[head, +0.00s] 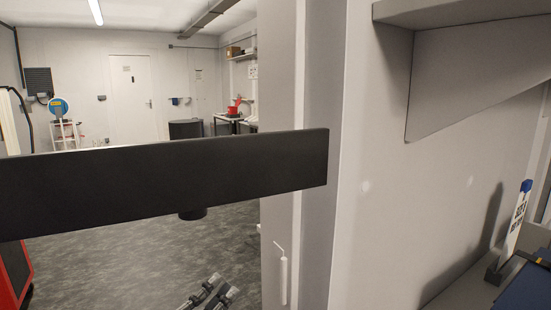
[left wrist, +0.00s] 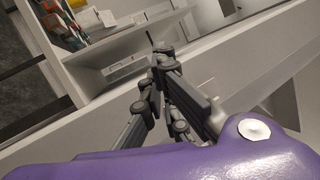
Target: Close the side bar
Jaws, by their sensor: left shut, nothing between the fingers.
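A long flat black bar (head: 165,178), which looks like the side bar, crosses the head view from the left edge. Its right end overlaps the white post (head: 283,215) in the picture; I cannot tell whether they touch. A short dark round piece (head: 193,213) shows just below the bar. My left gripper (head: 222,286) is low in the head view, below the bar and apart from it in the picture. It also shows in the left wrist view (left wrist: 163,57), shut and empty, in front of white panels. My right gripper is not in view.
A thin white handle (head: 282,276) is beside the post's lower part. A grey shelf (head: 470,15) juts from the upper right wall. A blue-topped white upright piece (head: 516,222) stands at right. A shelf with boxes (left wrist: 75,22) shows in the left wrist view. Grey floor lies open behind.

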